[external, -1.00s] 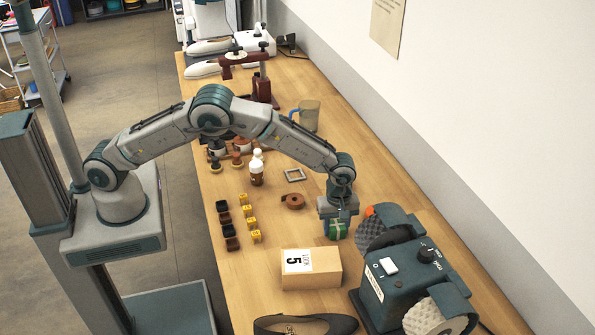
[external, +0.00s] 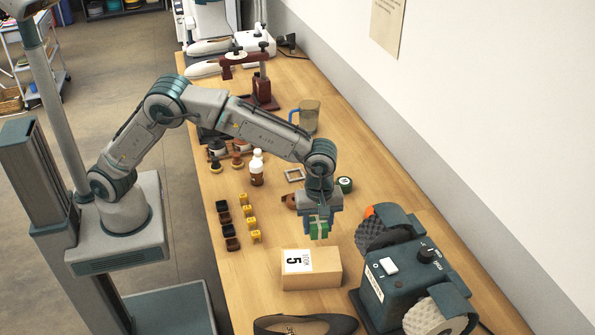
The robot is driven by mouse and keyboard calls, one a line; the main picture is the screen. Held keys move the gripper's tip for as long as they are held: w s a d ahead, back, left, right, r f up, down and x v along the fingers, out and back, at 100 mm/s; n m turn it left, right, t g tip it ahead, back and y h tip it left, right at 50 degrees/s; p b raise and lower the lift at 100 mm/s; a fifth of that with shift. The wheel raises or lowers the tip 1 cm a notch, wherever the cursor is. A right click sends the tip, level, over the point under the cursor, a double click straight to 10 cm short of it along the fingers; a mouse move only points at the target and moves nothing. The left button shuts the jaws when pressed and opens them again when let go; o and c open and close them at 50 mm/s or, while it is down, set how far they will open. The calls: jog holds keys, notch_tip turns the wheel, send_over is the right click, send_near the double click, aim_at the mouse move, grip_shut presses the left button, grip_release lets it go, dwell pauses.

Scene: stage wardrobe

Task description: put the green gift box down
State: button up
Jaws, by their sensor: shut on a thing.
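The green gift box (external: 319,230) is small, with a pale ribbon band. My gripper (external: 319,222) points down and is shut on it. It holds the box over the workbench, just behind a brown cardboard box (external: 325,272) with a white label marked 5. Whether the gift box touches the bench or hangs above it cannot be told from this view. The finger pads partly cover the gift box.
A grey-green polishing machine (external: 412,270) with two wheels stands to the right. A brown roll (external: 290,201) and a green-topped round tin (external: 344,184) lie close behind my gripper. Yellow and dark small blocks (external: 250,222) stand left. A black shoe (external: 300,325) lies in front.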

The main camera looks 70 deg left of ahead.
jog(key=shift+s+d+r, duration=0.1)
jog(key=shift+s+r, duration=0.05)
jog(key=shift+s, duration=0.05)
jog(key=w+a+n, duration=0.4)
jog(key=a, duration=0.8)
jog(key=w+a+n, duration=0.3)
jog(key=w+a, duration=0.2)
jog(key=a, duration=0.6)
jog(key=w+a+n, duration=0.4)
jog(key=a, duration=0.8)
jog(key=w+a+f+p, duration=0.1)
jog(key=a+f, duration=0.1)
jog(key=a, duration=0.1)
jog(key=w+a+f+p, duration=0.1)
jog(key=a+f, duration=0.1)
jog(key=a, duration=0.2)
jog(key=w+a+f+p, duration=0.1)
jog(key=a+f+p, duration=0.1)
jog(key=a, duration=0.2)
jog(key=shift+w+a+f, duration=0.15)
jog(key=shift+w+a, duration=0.05)
jog(key=shift+a, duration=0.05)
jog(key=shift+w+a+f, duration=0.15)
jog(key=shift+a+f, duration=0.15)
notch_tip(320, 180, down, 3)
jog(key=shift+p, duration=0.8)
jog(key=shift+f, duration=0.45)
